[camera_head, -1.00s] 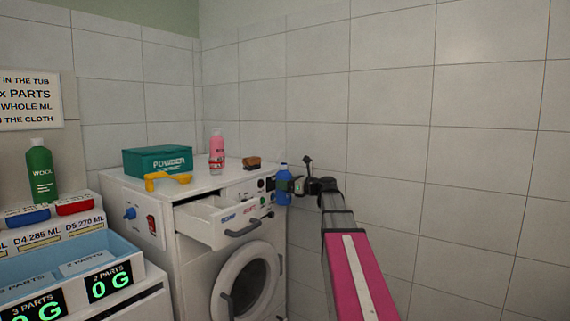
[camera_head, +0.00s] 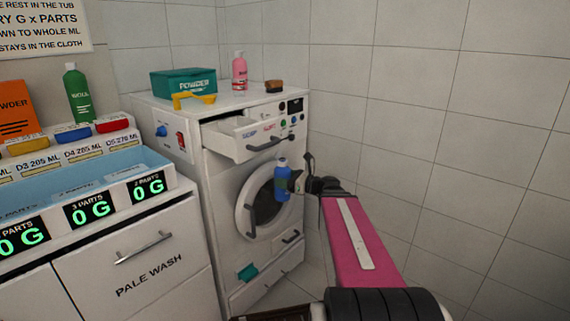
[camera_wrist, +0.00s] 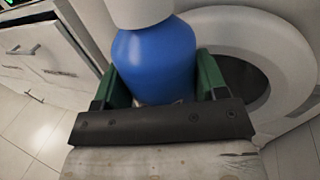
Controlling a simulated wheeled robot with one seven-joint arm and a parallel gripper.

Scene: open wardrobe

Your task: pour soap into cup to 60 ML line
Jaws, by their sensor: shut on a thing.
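My gripper (camera_head: 295,186) is shut on a blue bottle with a pale cap (camera_head: 282,181), held upright in front of the washing machine's round door. In the wrist view the blue bottle (camera_wrist: 154,60) sits between the green finger pads, its white cap toward the top edge. The bottle's label is not readable. The machine's soap drawer (camera_head: 240,137) is pulled open above and left of the bottle, with lettering on its front. A measuring cup with a 60 ML line cannot be made out in these views.
The washing machine (camera_head: 196,128) carries a teal powder box (camera_head: 183,83), a yellow object (camera_head: 193,100), a pink bottle (camera_head: 239,72) and a brown block (camera_head: 274,87). A green bottle (camera_head: 77,93) and an orange box (camera_head: 17,109) stand left, behind the blue tub (camera_head: 95,172). Tiled wall bounds the right.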

